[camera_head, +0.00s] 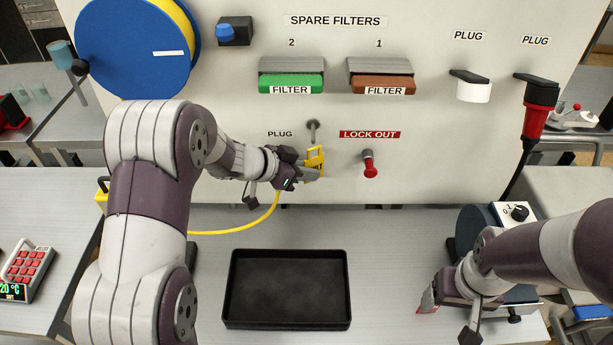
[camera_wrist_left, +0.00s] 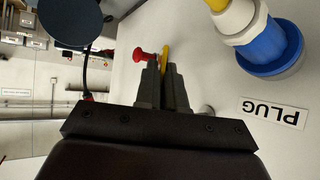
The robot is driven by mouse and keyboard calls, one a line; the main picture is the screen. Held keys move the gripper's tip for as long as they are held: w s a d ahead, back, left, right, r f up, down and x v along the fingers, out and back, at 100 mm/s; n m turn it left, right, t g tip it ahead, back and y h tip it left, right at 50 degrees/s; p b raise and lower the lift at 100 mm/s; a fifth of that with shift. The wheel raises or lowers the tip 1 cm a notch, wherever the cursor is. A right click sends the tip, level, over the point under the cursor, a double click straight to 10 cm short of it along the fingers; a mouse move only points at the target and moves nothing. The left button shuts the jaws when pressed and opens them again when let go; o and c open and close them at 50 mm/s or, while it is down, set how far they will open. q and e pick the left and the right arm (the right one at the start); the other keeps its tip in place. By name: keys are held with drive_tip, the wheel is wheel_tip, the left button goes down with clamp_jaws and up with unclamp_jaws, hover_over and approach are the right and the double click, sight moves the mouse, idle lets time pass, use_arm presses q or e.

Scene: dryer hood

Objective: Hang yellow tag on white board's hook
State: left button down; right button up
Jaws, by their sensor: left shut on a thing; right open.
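The yellow tag (camera_head: 315,158) is held upright in front of the white board (camera_head: 235,120). My left gripper (camera_head: 308,173) is shut on it; the tag's edge also shows between the fingertips in the left wrist view (camera_wrist_left: 165,56). The metal hook (camera_head: 313,126) sticks out of the board right above the tag, beside the "PLUG" label. The tag's top is close below the hook; I cannot tell whether they touch. My right gripper (camera_head: 428,300) is open, low at the right over the table, its fingertips partly hidden.
A red lock-out knob (camera_head: 370,166) juts from the board just right of the tag. A yellow cable (camera_head: 255,224) hangs below my left gripper. A black tray (camera_head: 288,290) lies on the table. Filters (camera_head: 291,84) and plugs (camera_head: 473,88) are mounted higher up.

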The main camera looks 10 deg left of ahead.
use_arm(q)
drive_tip(key=w+a+p, duration=0.1)
drive_tip(key=w+p, duration=0.1)
drive_tip(key=w, duration=0.5)
drive_tip(key=shift+a+f, duration=0.2)
drive_tip(key=shift+f, duration=0.2)
idle(0.7)
drive_tip(key=c, duration=1.1)
unclamp_jaws()
drive_tip(key=shift+c, duration=0.2)
drive_tip(key=b+v, duration=0.2)
drive_tip(key=v, duration=1)
drive_tip(key=shift+s+a, duration=0.15)
drive_tip(key=shift+a, duration=0.05)
